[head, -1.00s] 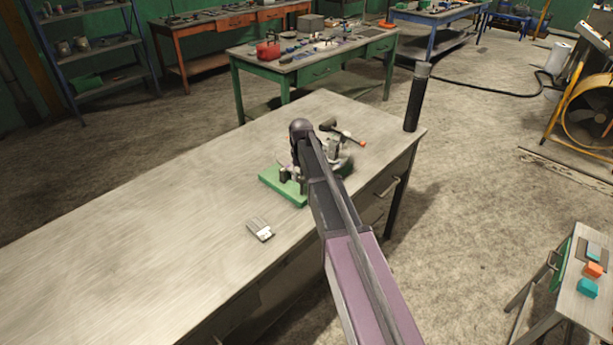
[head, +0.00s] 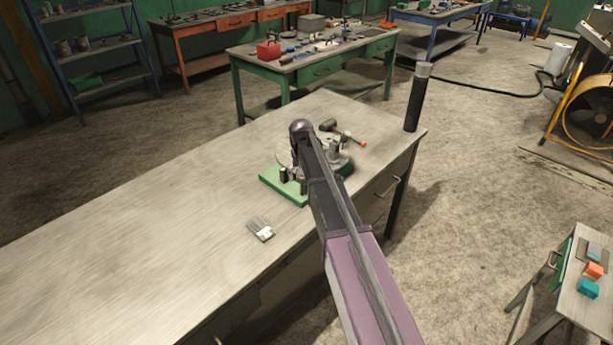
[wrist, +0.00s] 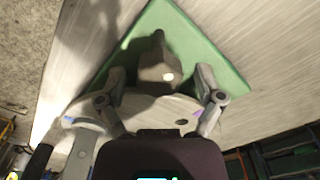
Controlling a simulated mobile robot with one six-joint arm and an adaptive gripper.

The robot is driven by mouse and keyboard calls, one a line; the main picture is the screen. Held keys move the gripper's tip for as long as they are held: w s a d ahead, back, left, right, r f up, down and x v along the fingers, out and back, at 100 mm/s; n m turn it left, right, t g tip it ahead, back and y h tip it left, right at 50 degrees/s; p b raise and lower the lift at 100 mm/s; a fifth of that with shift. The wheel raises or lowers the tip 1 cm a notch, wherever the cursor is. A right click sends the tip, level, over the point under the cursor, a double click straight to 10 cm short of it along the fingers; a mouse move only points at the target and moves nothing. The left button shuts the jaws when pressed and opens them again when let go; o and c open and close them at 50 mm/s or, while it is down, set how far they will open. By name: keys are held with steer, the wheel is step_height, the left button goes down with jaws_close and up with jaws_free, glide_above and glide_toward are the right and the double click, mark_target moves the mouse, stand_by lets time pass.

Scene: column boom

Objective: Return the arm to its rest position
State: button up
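My arm reaches forward over the grey workbench (head: 150,240). A dark grey block (wrist: 158,62) shows between the fingers, over the green plate (wrist: 205,45). Gaps show on both sides of the block, so the fingers do not appear to hold it. In the head view the arm hides part of the fixture and most of the gripper.
A hammer-like tool (head: 343,133) with a red end lies behind the fixture. A flat brush-like item (head: 261,229) lies to its front left. A black post (head: 417,97) stands at the bench's right corner. Bare bench top lies to the left.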

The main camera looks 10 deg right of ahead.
steer(key=s+d+n, duration=0.1)
steer(key=s+n, duration=0.1)
steer(key=s, duration=2.7)
steer(key=shift+d, duration=0.4)
steer(key=shift+s, duration=0.1)
